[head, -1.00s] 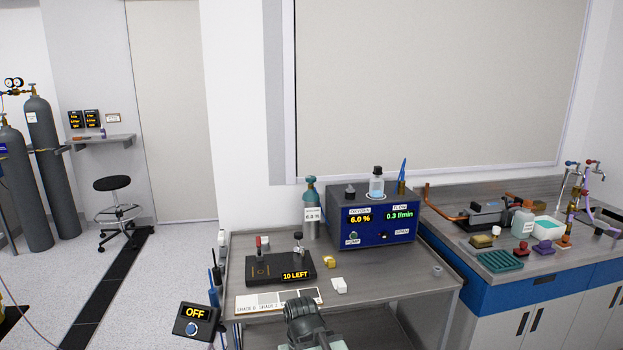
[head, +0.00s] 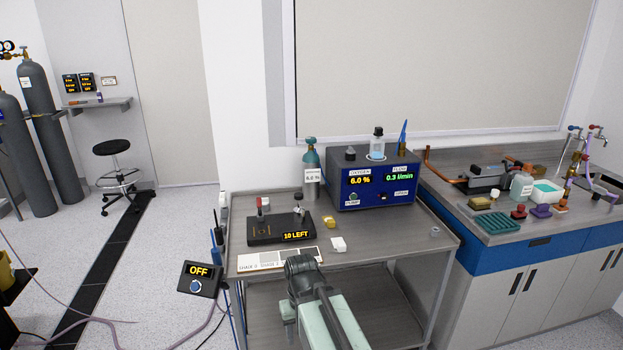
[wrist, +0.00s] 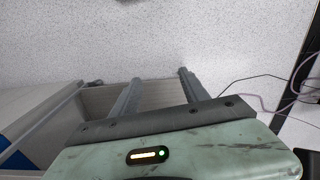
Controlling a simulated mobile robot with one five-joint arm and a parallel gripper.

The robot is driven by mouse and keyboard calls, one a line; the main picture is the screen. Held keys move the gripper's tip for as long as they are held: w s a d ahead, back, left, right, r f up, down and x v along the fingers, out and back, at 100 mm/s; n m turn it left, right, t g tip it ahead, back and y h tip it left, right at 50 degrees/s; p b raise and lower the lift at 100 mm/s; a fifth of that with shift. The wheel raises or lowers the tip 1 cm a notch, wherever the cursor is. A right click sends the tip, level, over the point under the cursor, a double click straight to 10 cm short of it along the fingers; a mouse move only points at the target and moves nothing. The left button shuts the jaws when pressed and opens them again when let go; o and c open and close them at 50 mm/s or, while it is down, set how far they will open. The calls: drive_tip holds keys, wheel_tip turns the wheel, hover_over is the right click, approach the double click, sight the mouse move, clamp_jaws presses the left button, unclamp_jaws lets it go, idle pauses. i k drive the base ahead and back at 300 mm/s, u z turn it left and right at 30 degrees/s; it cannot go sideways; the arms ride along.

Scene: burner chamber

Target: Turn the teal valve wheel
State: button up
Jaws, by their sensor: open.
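A small grey gas bottle (head: 311,185) stands at the back of the metal cart, left of the blue analyser, in the head view. Its top (head: 310,148) is teal; this is the only teal valve part I can make out, and its wheel shape is too small to be sure of. My arm reaches up from the bottom of the head view over the cart's front edge, well short of the bottle. In the wrist view my gripper (wrist: 157,88) has its two fingers apart with nothing between them. The bottle is not in the wrist view.
On the cart (head: 390,238) stand the blue analyser (head: 374,185), reading 6.0 %, a black box (head: 280,229) marked 10 LEFT, and small blocks. An OFF switch box (head: 199,279) is at the front left. A bench (head: 490,255) adjoins on the right. Floor at left is mostly open.

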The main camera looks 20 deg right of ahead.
sight(310, 141)
drive_tip(key=u, duration=1.95)
drive_tip(key=k, duration=0.6)
drive_tip(key=z, duration=1)
drive_tip(key=i, duration=1)
drive_tip(key=u, duration=0.05)
